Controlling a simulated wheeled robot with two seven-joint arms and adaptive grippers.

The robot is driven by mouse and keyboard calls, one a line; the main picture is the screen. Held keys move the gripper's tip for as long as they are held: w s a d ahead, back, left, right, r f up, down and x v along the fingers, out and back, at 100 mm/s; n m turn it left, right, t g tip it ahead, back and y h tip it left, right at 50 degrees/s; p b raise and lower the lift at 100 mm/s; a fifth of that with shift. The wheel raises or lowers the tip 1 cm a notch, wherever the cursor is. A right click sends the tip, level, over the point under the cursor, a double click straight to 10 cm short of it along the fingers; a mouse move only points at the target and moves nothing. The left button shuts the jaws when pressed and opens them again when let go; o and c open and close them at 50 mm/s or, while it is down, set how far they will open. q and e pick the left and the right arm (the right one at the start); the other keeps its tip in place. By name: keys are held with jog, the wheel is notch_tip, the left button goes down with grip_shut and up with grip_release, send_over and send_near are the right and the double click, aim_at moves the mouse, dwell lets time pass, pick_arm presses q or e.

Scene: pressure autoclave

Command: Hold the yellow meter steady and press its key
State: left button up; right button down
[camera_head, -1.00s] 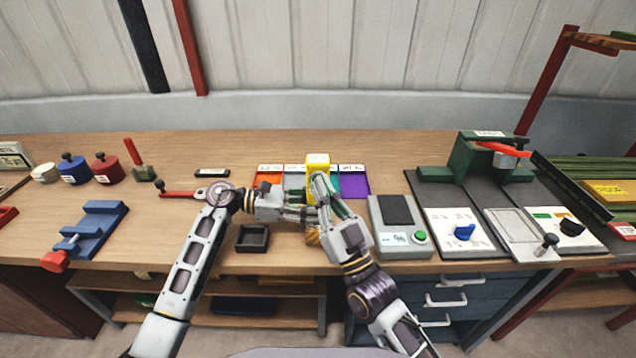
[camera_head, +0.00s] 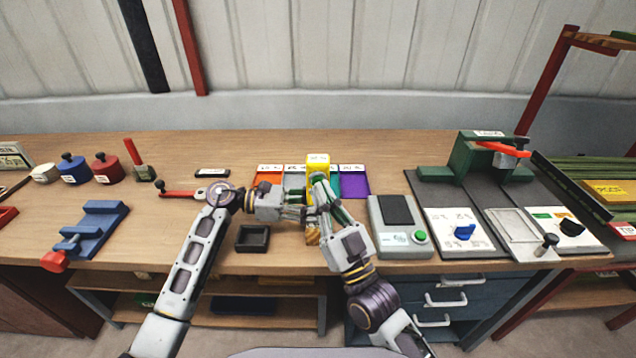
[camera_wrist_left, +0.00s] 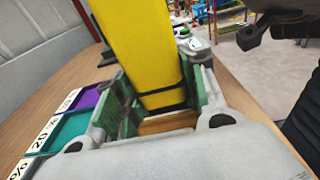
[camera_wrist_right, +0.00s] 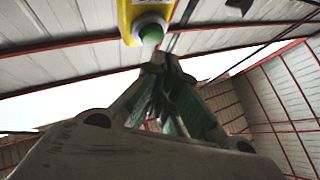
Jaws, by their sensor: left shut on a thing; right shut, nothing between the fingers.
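The yellow meter (camera_head: 317,161) stands upright at the middle of the bench, in front of the coloured trays. My left gripper (camera_head: 312,212) is shut on the meter from the left; the left wrist view shows the yellow body (camera_wrist_left: 145,45) between its fingers (camera_wrist_left: 155,100). My right gripper (camera_head: 319,182) is shut and empty, in front of the meter. In the right wrist view its closed fingertips (camera_wrist_right: 160,62) are just below the green key (camera_wrist_right: 151,35) on the meter's yellow body (camera_wrist_right: 126,18). I cannot tell whether they touch the key.
Orange, teal and purple trays (camera_head: 355,185) lie behind the grippers. A grey device with a green button (camera_head: 419,237) stands close to the right of my right arm. A small dark open box (camera_head: 253,238) is at the left front. A blue vise (camera_head: 98,228) stands farther left.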

jog(key=shift+s, duration=0.15)
jog(key=s, duration=0.4)
jog(key=shift+s, duration=0.35)
dwell(0.5)
pick_arm(q)
jog(key=o, duration=0.9)
jog(key=shift+c, duration=0.2)
jog(key=shift+a, duration=0.15)
jog(key=shift+a+r, duration=0.2)
jog(key=shift+a, duration=1.75)
jog(key=shift+a+r, duration=0.15)
jog(key=shift+a, duration=1.8)
jog(key=shift+a+r, duration=0.2)
jog(key=shift+a, duration=1.75)
jog(key=shift+r, duration=0.1)
pick_arm(e)
jog(key=shift+r, duration=0.1)
